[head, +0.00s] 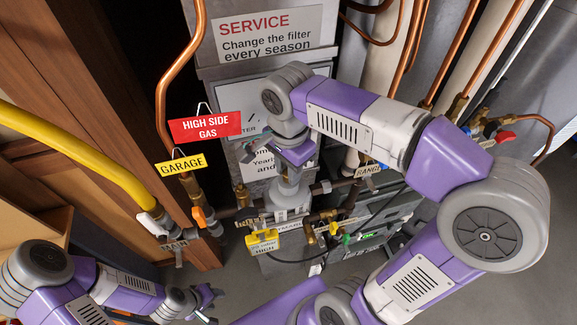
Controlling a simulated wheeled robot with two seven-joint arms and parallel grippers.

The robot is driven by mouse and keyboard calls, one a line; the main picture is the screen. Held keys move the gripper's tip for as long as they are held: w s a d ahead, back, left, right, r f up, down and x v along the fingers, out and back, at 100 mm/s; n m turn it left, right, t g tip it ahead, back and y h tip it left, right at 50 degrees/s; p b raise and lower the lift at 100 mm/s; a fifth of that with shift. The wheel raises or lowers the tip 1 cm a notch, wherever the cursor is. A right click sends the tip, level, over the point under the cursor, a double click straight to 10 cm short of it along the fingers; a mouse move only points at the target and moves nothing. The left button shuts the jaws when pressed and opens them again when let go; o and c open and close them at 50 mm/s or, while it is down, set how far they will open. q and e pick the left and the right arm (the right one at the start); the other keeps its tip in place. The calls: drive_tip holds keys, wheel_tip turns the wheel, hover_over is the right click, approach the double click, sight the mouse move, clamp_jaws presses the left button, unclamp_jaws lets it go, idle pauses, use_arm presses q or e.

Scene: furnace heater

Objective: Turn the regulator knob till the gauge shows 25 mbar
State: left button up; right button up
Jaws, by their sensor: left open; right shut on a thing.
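The grey regulator body (288,194) stands on the pipe run in front of the white heater cabinet. My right gripper (287,168) comes down on it from above and is shut at the regulator's top, on what appears to be the knob. The gripper hides the knob, so its turn position cannot be read. I cannot make out the gauge face or its reading in this view. My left gripper (209,300) is open and empty at the lower left, below the pipes and apart from the regulator.
Red HIGH SIDE GAS (206,125) and yellow GARAGE (181,165) signs hang left of the regulator. A yellow hose (85,150) and copper pipes (166,95) run at the left. A red-handled valve (505,136) is at the right.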

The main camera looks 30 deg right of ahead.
drive_tip(key=shift+n, duration=0.3)
clamp_jaws()
drive_tip(key=n, duration=0.3)
drive_tip(key=n+p, duration=0.1)
drive_tip(key=n, duration=0.7)
drive_tip(key=shift+n+p, duration=0.4)
drive_tip(key=shift+n, duration=1.6)
drive_tip(key=o, duration=0.9)
unclamp_jaws()
